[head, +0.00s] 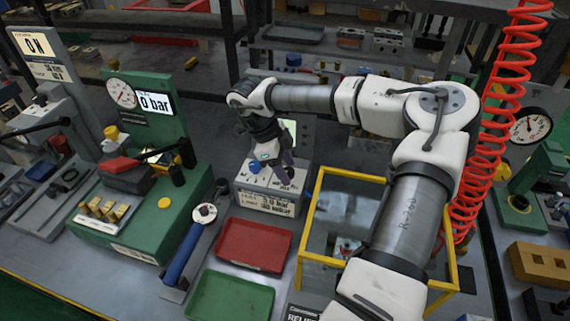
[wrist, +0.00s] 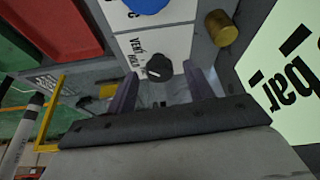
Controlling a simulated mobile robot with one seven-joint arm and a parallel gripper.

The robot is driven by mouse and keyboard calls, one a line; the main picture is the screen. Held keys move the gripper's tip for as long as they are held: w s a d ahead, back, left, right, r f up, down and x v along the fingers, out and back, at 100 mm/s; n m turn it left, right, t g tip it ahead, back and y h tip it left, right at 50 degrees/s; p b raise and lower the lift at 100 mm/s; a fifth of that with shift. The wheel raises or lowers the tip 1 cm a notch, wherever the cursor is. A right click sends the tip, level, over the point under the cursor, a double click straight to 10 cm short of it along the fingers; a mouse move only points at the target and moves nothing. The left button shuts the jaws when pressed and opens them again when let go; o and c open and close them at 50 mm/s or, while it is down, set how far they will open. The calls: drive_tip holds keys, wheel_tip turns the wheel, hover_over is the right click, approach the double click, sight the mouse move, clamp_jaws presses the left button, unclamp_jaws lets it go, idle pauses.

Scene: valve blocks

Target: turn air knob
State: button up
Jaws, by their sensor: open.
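A grey control box (head: 268,200) with a lit screen stands in the middle of the bench. A dark round knob (wrist: 158,68) with a white mark sits on its white panel beside printed words that look like "VENT" and "HOLD". A blue knob (head: 255,167) is on the same box and shows at the top edge of the wrist view (wrist: 146,5). I cannot tell which is the air knob. My gripper (head: 284,172) points down over the box. In the wrist view, its open fingers (wrist: 161,73) stand on either side of the dark knob; contact cannot be told.
A brass-coloured knob (wrist: 222,27) is near the right finger. A red tray (head: 254,245) and a green tray (head: 230,297) lie in front of the box. A yellow-framed clear enclosure (head: 311,215) is at right. A green gauge stand (head: 160,119) is at left.

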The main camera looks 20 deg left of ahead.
drive_tip(key=c, duration=1)
drive_tip(key=shift+b, duration=0.3)
drive_tip(key=n+b, duration=0.1)
drive_tip(key=n, duration=0.1)
drive_tip(key=n+t+b, duration=0.1)
drive_tip(key=b, duration=0.1)
drive_tip(key=shift+s+f+n, duration=0.15)
drive_tip(key=shift+f+n, duration=0.05)
drive_tip(key=shift+n, duration=0.2)
drive_tip(key=n+t+b, duration=0.1)
drive_tip(key=n+b, duration=0.1)
drive_tip(key=n+t+y+b, duration=0.1)
drive_tip(key=n, duration=0.2)
drive_tip(key=shift+s+d+y+b, duration=0.15)
drive_tip(key=shift+y+b, duration=0.15)
drive_tip(key=shift+b, duration=0.1)
drive_tip(key=n+b, duration=0.1)
drive_tip(key=n, duration=0.1)
drive_tip(key=n+y+b, duration=0.1)
drive_tip(key=n, duration=0.2)
drive_tip(key=shift+d+r+t+y, duration=0.1)
drive_tip(key=shift+d+t+y, duration=0.05)
drive_tip(key=shift+t+y, duration=0.2)
drive_tip(key=shift+d+r+n+y+b, duration=0.1)
drive_tip(key=shift+n+y+b, duration=0.65)
drive_tip(key=shift+n, duration=1.25)
drive_tip(key=o, duration=1)
drive_tip(key=shift+s, duration=0.1)
